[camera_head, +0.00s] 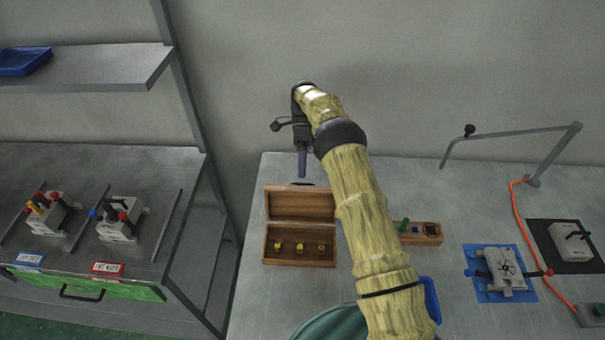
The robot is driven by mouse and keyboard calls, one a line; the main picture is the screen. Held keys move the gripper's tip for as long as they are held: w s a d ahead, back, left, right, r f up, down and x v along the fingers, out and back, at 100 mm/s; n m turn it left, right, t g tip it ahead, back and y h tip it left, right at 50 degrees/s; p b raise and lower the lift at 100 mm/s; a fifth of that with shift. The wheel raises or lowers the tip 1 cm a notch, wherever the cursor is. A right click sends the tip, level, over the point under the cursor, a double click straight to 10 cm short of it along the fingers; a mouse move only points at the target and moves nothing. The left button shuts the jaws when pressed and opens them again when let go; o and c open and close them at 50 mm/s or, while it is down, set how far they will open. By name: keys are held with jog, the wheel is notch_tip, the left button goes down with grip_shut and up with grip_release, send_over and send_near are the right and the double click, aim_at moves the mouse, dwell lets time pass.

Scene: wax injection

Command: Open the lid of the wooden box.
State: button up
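The wooden box (268,246) stands on the grey table left of my arm. Its lid (300,204) is swung up and back, showing its inner side. The front part holds 3 small yellow pieces (300,247) in a row. My gripper (302,176) is above and behind the lid's far edge, pointing down, with a narrow purple part at its tip. A small dark piece shows at the lid's far edge just below it. I cannot tell whether they touch, or whether the fingers are open or shut.
A shelf unit (95,68) stands left. Table left of the box is clear.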

jog(key=shift+r+p, duration=1.05)
jog(key=shift+r, duration=0.8)
jog(key=shift+f, duration=0.1)
jog(key=c, duration=0.5)
jog(key=shift+w, duration=0.1)
grip_shut()
jog(key=w+f+n+t+b, duration=0.2)
jog(key=w+n+t, duration=0.5)
jog(key=n, duration=1.1)
jog(key=shift+w+a+t, duration=0.4)
jog(key=shift+a+t, duration=0.05)
jog(key=shift+t, duration=0.35)
